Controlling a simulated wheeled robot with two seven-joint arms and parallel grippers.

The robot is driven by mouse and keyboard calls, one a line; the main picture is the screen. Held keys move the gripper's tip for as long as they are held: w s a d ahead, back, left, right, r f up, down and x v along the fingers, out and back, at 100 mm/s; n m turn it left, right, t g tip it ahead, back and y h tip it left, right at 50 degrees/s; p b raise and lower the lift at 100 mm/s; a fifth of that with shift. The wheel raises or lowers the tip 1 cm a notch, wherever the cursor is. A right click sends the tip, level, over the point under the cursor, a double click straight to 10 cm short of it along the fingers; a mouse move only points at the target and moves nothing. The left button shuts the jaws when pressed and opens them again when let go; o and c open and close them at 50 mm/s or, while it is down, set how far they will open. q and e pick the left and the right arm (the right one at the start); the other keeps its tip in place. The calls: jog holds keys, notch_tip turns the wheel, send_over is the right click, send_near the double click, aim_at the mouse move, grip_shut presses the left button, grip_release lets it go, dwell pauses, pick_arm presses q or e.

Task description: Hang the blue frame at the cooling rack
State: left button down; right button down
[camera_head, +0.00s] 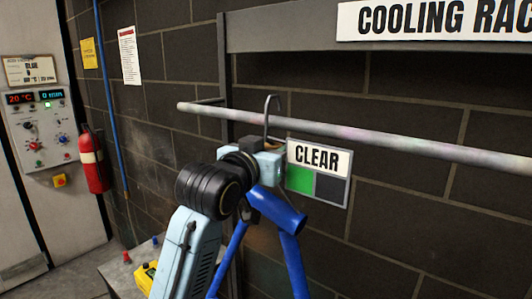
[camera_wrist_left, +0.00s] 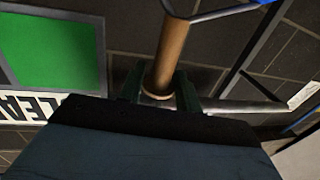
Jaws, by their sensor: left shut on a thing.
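The blue frame (camera_head: 276,212) hangs below my left gripper (camera_head: 270,148) in the head view, its tubes running down out of the picture. My left gripper is shut on a brown cylindrical grip (camera_wrist_left: 172,50), which shows between its fingers in the left wrist view. A grey wire hook (camera_head: 270,104) rises above the gripper, its bent top higher than the cooling rack's rail (camera_head: 390,145). I cannot tell whether the hook rests on the rail or stands apart from it. A blue bit shows at the top edge of the wrist view. My right gripper is not in view.
A CLEAR sign (camera_head: 318,171) with a lit green square is just right of the gripper, below the rail. The COOLING RACK sign (camera_head: 440,20) is above. A control panel (camera_head: 38,125) and red extinguisher (camera_head: 92,160) stand at left. The rail to the right is bare.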

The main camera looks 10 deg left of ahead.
pick_arm(q)
jog(key=shift+w+d+r, duration=0.35)
jog(key=shift+w+d, duration=0.05)
jog(key=shift+w, duration=0.3)
jog(key=shift+f+b, duration=0.45)
jog(key=shift+f, duration=1.05)
jog(key=c, duration=1.3)
grip_release()
jog(key=o, duration=0.4)
jog(key=shift+s+f, duration=0.1)
jog(key=shift+f, duration=0.15)
